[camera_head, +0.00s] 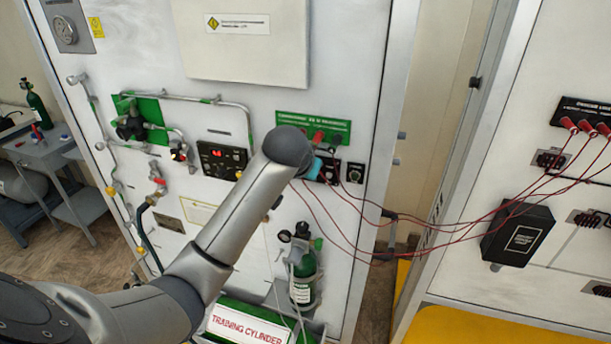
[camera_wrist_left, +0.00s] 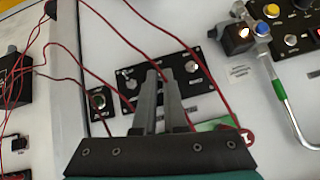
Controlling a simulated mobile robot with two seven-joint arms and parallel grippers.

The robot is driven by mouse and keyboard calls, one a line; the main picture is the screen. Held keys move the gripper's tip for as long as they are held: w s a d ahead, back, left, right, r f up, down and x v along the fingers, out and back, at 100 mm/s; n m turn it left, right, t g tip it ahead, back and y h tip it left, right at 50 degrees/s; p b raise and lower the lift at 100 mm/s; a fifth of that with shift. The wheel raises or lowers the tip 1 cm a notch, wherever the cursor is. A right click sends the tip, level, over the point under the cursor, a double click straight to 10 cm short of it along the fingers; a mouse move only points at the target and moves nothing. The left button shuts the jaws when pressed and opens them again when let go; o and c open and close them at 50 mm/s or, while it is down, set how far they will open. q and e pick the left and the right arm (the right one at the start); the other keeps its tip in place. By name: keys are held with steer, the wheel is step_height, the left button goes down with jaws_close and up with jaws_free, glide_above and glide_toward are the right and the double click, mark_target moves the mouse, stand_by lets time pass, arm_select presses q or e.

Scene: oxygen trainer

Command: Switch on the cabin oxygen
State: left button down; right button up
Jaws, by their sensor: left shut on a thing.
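My left gripper (camera_head: 324,168) is at a small black switch panel (camera_head: 330,178) on the white cabinet, below a green label strip. In the left wrist view, the gripper's two grey fingers (camera_wrist_left: 161,78) are close together over the middle of this black panel (camera_wrist_left: 193,86). They are shut on a small switch of the panel, which they hide. One metal fitting (camera_wrist_left: 131,76) shows on the panel left of the fingers, and another shows to their right. My wrist covers part of the panel in the head view. The right gripper is not in view.
Red leads (camera_head: 450,222) run from the panel area to the right cabinet and cross close to my fingers. A black panel with a red display (camera_head: 222,160) is to the left. A green cylinder (camera_head: 302,278) stands below. A small separate black panel (camera_head: 355,173) is to the right.

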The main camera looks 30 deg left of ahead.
arm_select(q)
steer(key=shift+w+r+g, duration=0.15)
steer(key=shift+g, duration=0.35)
steer(key=c, duration=1)
jaws_free()
steer(key=v, duration=1.5)
steer(key=shift+a+r, duration=0.15)
